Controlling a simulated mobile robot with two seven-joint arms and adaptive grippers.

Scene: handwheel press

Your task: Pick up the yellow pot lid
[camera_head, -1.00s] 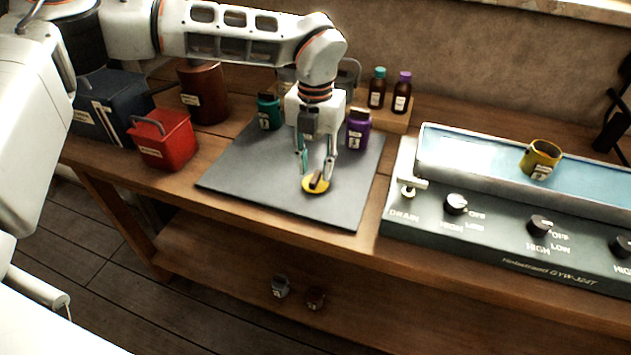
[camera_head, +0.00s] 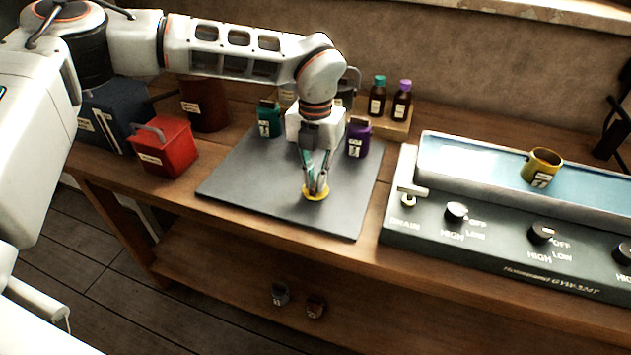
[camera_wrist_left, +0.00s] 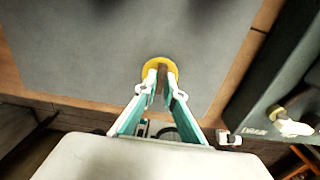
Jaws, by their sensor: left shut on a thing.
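The yellow pot lid (camera_head: 315,197) is a small disc with a dark upright handle. It lies at the front part of the grey mat (camera_head: 270,200). My left gripper (camera_head: 315,190) points down over it, shut on the lid's handle. In the left wrist view the lid (camera_wrist_left: 150,68) shows beyond the fingertips (camera_wrist_left: 161,84), with the dark handle between them. The lid appears to rest on the mat; I cannot tell any gap. The yellow pot (camera_head: 541,168) stands open in the blue basin at the right. My right gripper is not in view.
Teal (camera_head: 268,120) and purple (camera_head: 358,138) containers stand on the mat's far side. A red box (camera_head: 163,150) is left of the mat. The knobbed bath unit (camera_head: 480,225) stands to the right. Two bottles (camera_head: 389,98) stand at the back. The mat's left part is clear.

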